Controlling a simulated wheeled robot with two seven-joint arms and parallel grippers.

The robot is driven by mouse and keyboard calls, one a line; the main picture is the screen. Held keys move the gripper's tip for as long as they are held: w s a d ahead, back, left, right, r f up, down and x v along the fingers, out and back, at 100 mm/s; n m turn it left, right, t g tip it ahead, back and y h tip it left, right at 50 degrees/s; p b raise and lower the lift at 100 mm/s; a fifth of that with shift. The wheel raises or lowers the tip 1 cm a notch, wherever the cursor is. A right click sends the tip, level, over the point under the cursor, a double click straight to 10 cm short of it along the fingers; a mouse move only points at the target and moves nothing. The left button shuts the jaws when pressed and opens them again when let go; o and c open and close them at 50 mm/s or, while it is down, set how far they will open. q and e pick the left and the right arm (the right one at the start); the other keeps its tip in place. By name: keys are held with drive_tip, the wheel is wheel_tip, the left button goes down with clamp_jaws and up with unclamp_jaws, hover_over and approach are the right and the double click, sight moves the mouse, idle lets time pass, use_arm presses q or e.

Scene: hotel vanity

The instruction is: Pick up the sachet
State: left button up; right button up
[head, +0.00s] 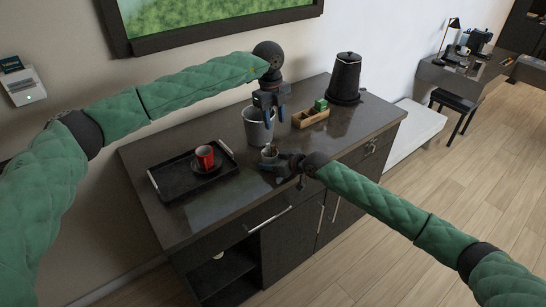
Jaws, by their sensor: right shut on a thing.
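A small green packet (320,104), which looks like the sachet, stands in a small wooden box (311,119) at the back right of the cabinet top. My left gripper (275,114) points down over the right part of a grey bucket (256,130), to the left of the wooden box. Its two fingers are apart with nothing seen between them. My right gripper (273,162) is low near the front edge of the cabinet top, shut on a small grey cup (268,153). The fingers partly hide the cup, and its contents are too small to tell.
A black tray (165,184) with light handles holds a red cup (205,155) on a dark saucer at the left. A black kettle (346,78) stands at the back right.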

sight(273, 146)
use_arm(q)
drive_tip(key=shift+m+y, duration=0.5)
drive_tip(key=shift+m, duration=0.2)
drive_tip(key=shift+s+a+f, duration=0.1)
drive_tip(key=shift+f, duration=2.85)
drive_tip(key=shift+a+f, duration=0.1)
drive_tip(key=shift+f, duration=2.8)
drive_tip(key=shift+c, duration=0.2)
clamp_jaws()
